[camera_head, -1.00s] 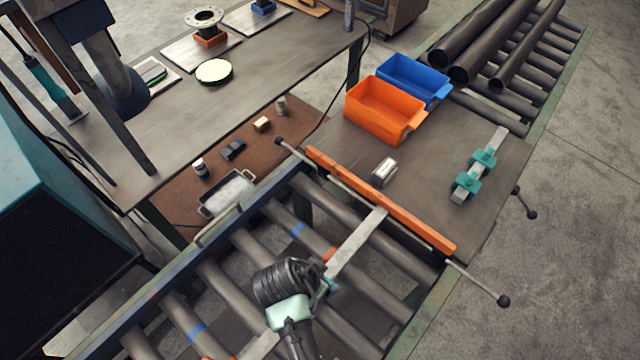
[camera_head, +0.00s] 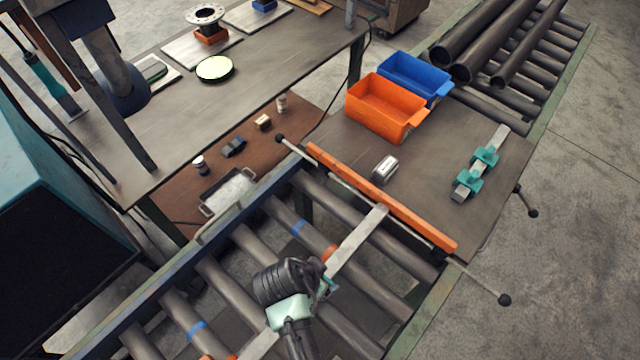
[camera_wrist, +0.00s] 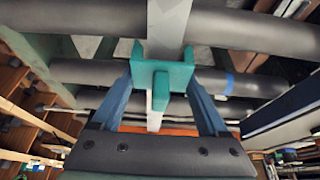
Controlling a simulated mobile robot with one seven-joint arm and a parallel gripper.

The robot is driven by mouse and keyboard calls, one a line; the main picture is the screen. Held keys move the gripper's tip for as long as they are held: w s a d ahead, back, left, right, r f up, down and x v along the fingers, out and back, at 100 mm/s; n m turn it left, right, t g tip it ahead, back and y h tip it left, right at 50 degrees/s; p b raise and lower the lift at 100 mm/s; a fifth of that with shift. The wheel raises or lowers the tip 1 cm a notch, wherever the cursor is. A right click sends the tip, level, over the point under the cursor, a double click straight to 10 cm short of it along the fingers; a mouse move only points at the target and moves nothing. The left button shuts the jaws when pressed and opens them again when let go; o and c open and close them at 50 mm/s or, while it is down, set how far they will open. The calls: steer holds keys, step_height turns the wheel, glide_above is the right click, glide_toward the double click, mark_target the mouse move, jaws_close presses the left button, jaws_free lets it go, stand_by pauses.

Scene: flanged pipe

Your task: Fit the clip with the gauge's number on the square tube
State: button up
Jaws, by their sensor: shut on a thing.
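My gripper (camera_wrist: 163,90) is shut on a teal clip (camera_wrist: 162,72), its two blue fingers on either side. In the wrist view the clip lies across the pale square tube (camera_wrist: 167,22), with the tube showing beyond both its ends. I cannot tell whether it is fully seated on the tube. In the head view the square tube (camera_head: 358,238) lies across the rollers, and my wrist hides much of the clip. Two more teal clips (camera_head: 485,157) sit on a pale bar at the right. A small silver block (camera_head: 385,168), possibly the gauge, is on the table; no number is readable.
An orange rail (camera_head: 385,200) crosses beyond the rollers (camera_head: 260,250). An orange bin (camera_head: 378,112) and a blue bin (camera_head: 415,78) stand on the far table. Dark pipes (camera_head: 490,45) lie at the back right. The table around the silver block is clear.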

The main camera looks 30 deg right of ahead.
steer(key=shift+f+b, duration=0.45)
steer(key=shift+f, duration=0.15)
steer(key=o, duration=1.3)
steer(key=shift+r, duration=0.1)
steer(key=b+v, duration=0.1)
steer(key=v, duration=1.2)
